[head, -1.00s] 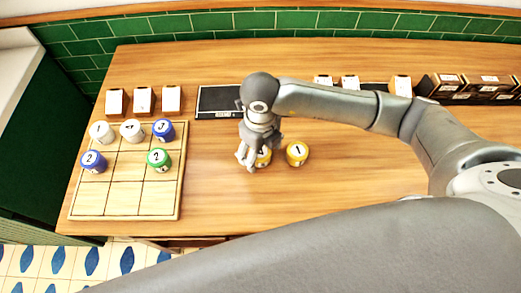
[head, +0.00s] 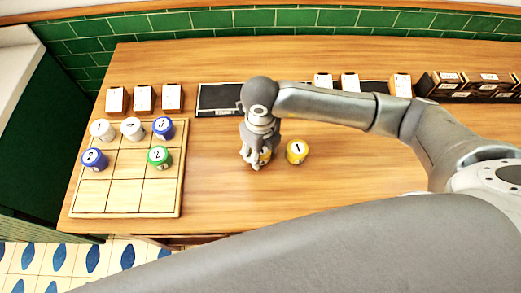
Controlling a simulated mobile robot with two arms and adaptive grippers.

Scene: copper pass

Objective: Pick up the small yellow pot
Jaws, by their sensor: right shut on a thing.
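A yellow pot (head: 266,155) stands on the wooden table, mostly hidden by my right gripper (head: 256,161). That gripper points down over it and is shut on it. I cannot tell whether the pot touches the table. Another yellow pot (head: 297,151), marked 1, stands upright just to the right, apart from the gripper. My left gripper is not in view.
A wooden grid board (head: 113,200) at the left holds white, blue and green pots in its upper cells. Small boxes (head: 144,98) and a dark panel (head: 217,97) stand behind. The table's front middle is clear.

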